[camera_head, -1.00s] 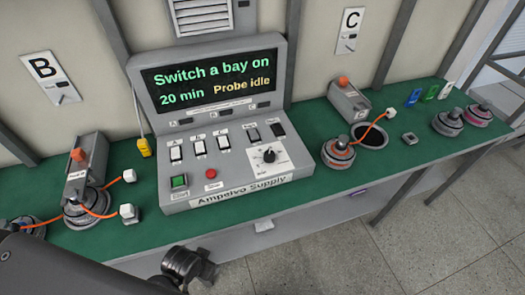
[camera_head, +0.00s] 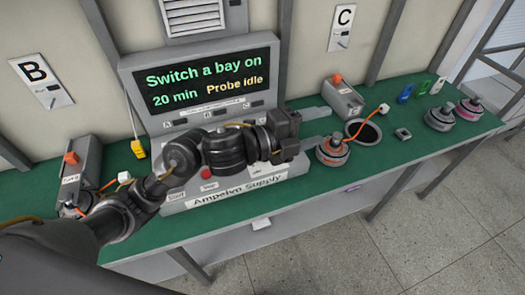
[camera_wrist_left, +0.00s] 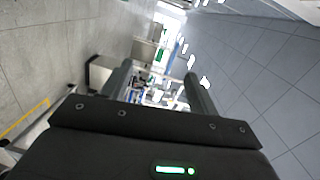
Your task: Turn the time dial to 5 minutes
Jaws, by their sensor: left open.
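The grey Ampelvo Supply console (camera_head: 237,190) stands on the green bench; its screen (camera_head: 205,83) reads "Switch a bay on", "20 min" and "Probe idle". The time dial on its sloped panel is hidden behind my left arm and gripper in the head view. My left gripper (camera_head: 328,123) is open and empty, above the console's right side, with its fingers pointing right towards the bay C parts. The left wrist view shows its two fingers (camera_wrist_left: 158,84) apart with nothing clearly between them; the dial cannot be made out there. My right gripper is not in view.
A hub motor (camera_head: 332,150) with an orange cable sits right of the console, close to the fingers. A grey box (camera_head: 343,97) stands behind it. More motors (camera_head: 443,118) are at the right. A box with an orange knob (camera_head: 80,165) stands at left.

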